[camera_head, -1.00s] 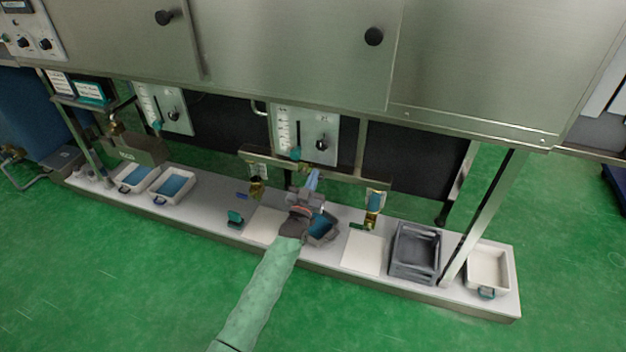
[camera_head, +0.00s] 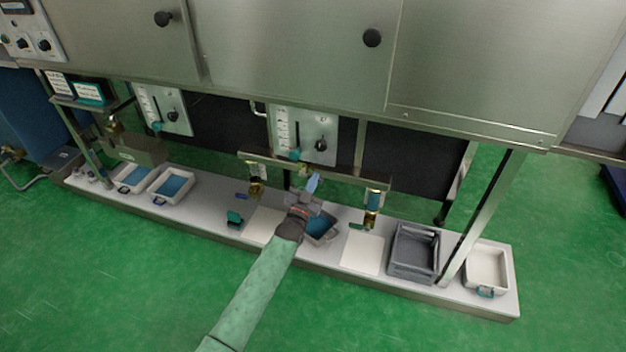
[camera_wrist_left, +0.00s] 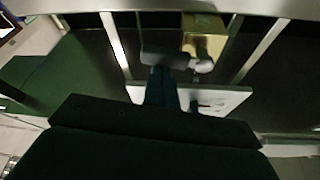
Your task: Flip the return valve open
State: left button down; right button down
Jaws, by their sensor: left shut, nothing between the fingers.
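My left gripper (camera_head: 304,197) reaches in from below in the head view, shut and empty, in front of the middle of the low rail. A light-blue, lever-like piece (camera_head: 312,183) shows just beyond its tips; I cannot tell whether they touch or whether it is the return valve's handle. In the left wrist view the shut fingers (camera_wrist_left: 160,88) point at a dark grey block (camera_wrist_left: 165,60) beside a pale round knob (camera_wrist_left: 203,65). A brass valve (camera_head: 256,186) hangs left of the gripper, and another brass fitting (camera_head: 373,203) with a green handle (camera_head: 358,226) stands to the right.
A blue-filled tray (camera_head: 322,240) sits beside my left wrist on the white ledge (camera_head: 210,214). A grey crate (camera_head: 398,270) and a white tray (camera_head: 487,263) stand at the right. The metal rail (camera_head: 270,160) and gauge panel (camera_head: 318,125) rise behind the gripper.

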pick_arm(q)
jog(key=a+f+m+g+p, duration=0.1)
jog(key=m, duration=0.4)
jog(key=a+f+m+g+h+p, duration=0.1)
jog(key=f+m+g, duration=0.1)
jog(key=m, duration=0.4)
jog(key=w+a+f+m+g+h+p, duration=0.1)
jog(key=f+m+g, duration=0.1)
jog(key=m, duration=0.4)
jog(key=shift+p, duration=0.3)
jog(key=shift+a, duration=0.15)
